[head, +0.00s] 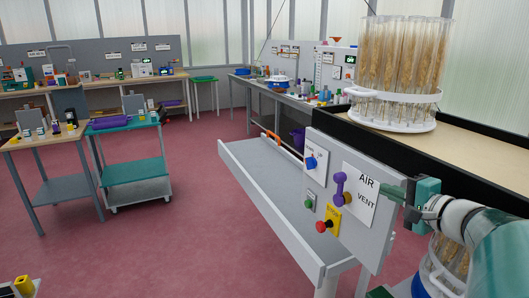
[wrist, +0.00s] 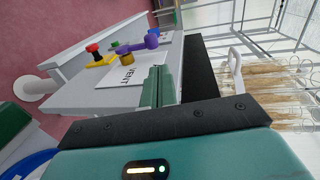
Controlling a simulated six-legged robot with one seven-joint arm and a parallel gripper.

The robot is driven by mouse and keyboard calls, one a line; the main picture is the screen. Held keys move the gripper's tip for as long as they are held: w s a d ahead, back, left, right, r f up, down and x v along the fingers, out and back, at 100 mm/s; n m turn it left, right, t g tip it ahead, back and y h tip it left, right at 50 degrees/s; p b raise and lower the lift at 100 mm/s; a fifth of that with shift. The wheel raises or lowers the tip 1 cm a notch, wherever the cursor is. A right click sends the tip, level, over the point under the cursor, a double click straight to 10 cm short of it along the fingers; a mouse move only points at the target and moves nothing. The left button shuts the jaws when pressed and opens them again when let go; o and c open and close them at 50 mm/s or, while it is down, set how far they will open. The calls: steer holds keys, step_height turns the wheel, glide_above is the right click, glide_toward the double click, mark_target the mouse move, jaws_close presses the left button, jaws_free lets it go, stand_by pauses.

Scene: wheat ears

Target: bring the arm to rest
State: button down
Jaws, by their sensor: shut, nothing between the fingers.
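My gripper (head: 384,190) is at the lower right of the head view, its green fingers pointing left toward the AIR/VENT plate (head: 368,194) on the grey control panel. In the wrist view the fingers of my gripper (wrist: 157,84) lie together with nothing between them, over the panel's edge. A purple handle (head: 340,190) on a brass base is left of the fingertips and also shows in the wrist view (wrist: 138,46). The fingers look apart from the handle; whether they touch the panel I cannot tell.
A grey trough (head: 262,185) runs left of the panel. A red button on yellow (head: 326,224), a blue knob (head: 311,162) and a green button (head: 308,203) sit on the panel. A rack of wheat tubes (head: 398,75) stands behind. The red floor (head: 195,190) is open at left.

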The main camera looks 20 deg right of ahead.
steer(key=w+a+f+n+g+y, duration=0.1)
steer(key=a+f+n+g+y, duration=0.15)
steer(key=a, duration=0.75)
steer(key=w+a+f+n+g+y, duration=0.1)
steer(key=a+f+n+g+y, duration=0.2)
steer(key=a, duration=0.6)
steer(key=s+a+f+n+g+h, duration=0.2)
steer(key=s+a+n+h, duration=0.1)
steer(key=a+n, duration=0.3)
steer(key=s+a+f+n+g+h, duration=0.3)
steer(key=s+a+n, duration=0.3)
steer(key=a, duration=0.2)
steer(key=shift+f, duration=0.25)
steer(key=shift+s, duration=0.1)
